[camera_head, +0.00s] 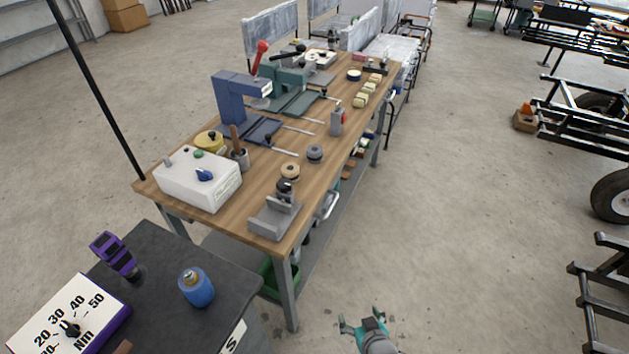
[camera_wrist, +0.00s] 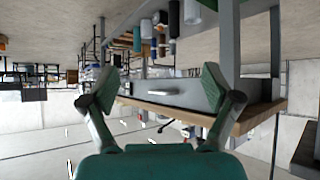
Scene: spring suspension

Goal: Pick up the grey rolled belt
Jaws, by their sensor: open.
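The grey rolled belt (camera_head: 314,153) sits on the wooden workbench (camera_head: 262,182), near its right long edge. A tan roll (camera_head: 290,171) lies just to its front left. My gripper (camera_head: 361,319) is low in the head view, out over the floor to the right of the bench's near end, well apart from the belt. In the wrist view, my gripper (camera_wrist: 160,88) shows its two fingers spread wide with nothing held between them. The wrist picture looks upside down, with the bench edge (camera_wrist: 250,117) behind the right finger. I cannot make out the belt there.
A dark cart (camera_head: 150,290) with a blue can (camera_head: 196,287) is at the front left. The floor right of the bench is clear.

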